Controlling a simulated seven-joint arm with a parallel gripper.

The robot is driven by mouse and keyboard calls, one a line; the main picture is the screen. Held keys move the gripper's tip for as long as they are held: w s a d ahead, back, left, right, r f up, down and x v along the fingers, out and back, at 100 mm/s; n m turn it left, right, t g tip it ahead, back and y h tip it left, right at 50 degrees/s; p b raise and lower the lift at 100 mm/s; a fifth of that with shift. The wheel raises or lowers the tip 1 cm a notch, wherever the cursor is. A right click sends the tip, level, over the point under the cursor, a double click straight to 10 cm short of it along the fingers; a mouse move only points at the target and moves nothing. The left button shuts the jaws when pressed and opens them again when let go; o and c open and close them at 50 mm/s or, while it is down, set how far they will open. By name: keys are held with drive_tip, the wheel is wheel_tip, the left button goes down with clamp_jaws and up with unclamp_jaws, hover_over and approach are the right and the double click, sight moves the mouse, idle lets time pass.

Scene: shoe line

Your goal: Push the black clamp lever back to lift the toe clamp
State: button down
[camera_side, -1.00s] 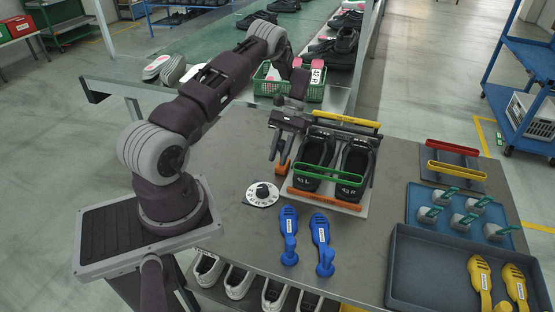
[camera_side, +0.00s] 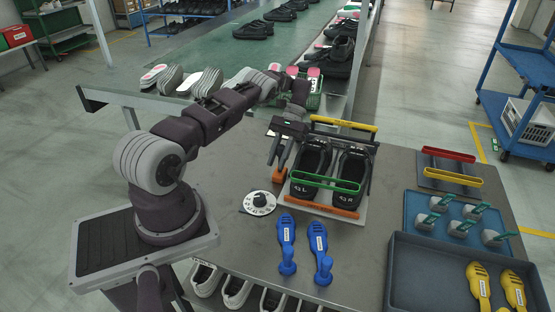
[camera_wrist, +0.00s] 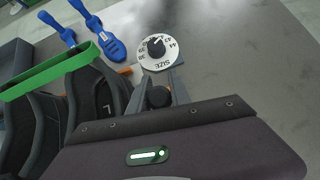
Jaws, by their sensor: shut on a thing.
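The shoe fixture stands on the metal table in the side view, with a pair of black shoes (camera_side: 352,172) on it. A green bar (camera_side: 325,183) lies across the shoes and also shows in the wrist view (camera_wrist: 45,73); I cannot tell for sure that it is the toe clamp. My gripper (camera_side: 276,162) is at the fixture's left side, pointing down. In the wrist view its fingers (camera_wrist: 163,88) are shut on the black round knob of the clamp lever (camera_wrist: 158,97). The lever's shaft is hidden.
A white size dial (camera_side: 259,202) lies just in front of my gripper. Two blue shoe-shaped tools (camera_side: 318,248) lie in front of the fixture. A yellow bar (camera_side: 343,124) spans its back. Right are a bar rack (camera_side: 440,183) and blue trays (camera_side: 409,255). The left table surface is clear.

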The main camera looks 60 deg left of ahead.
drive_tip(key=c, duration=1.2)
unclamp_jaws()
